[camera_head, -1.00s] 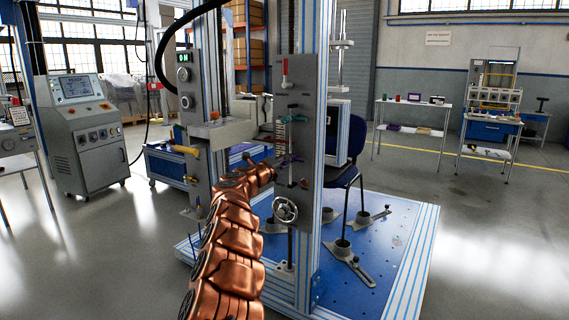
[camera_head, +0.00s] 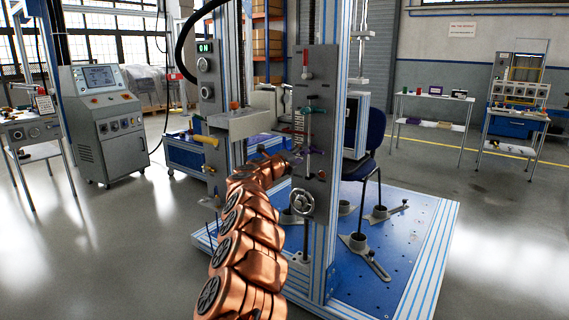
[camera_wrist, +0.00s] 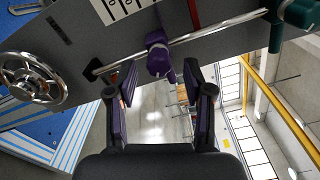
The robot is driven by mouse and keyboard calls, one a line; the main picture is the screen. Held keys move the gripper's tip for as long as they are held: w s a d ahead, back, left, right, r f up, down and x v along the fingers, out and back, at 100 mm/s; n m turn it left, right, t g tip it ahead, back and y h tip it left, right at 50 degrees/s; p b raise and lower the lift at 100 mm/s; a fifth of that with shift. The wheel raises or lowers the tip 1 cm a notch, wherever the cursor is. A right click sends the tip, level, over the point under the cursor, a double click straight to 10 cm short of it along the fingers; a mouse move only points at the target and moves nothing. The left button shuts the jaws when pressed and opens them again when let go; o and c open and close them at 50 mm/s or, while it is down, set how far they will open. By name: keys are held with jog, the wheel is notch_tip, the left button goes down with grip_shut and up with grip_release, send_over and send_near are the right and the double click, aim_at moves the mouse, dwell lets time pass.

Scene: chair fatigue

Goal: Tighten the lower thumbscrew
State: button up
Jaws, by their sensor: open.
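The lower thumbscrew is purple (camera_wrist: 158,55) and sits on a thin metal rod on the grey panel in the wrist view. In the head view it is small and partly hidden beside my wrist (camera_head: 313,150). The upper thumbscrew is teal (camera_wrist: 296,14); in the head view it is higher on the panel (camera_head: 313,110). My gripper (camera_wrist: 160,82) is open, with one dark purple-padded finger on each side. The purple thumbscrew appears just beyond and between the fingertips, with nothing held. Whether a finger touches it cannot be told.
A handwheel (camera_head: 302,201) is low on the grey panel, and a red-handled knob (camera_head: 306,73) is above. A grey console (camera_head: 105,120) stands at left.

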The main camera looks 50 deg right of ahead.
jog(key=a, duration=0.9)
jog(key=shift+a, duration=0.4)
jog(key=shift+s, duration=0.1)
dwell(0.7)
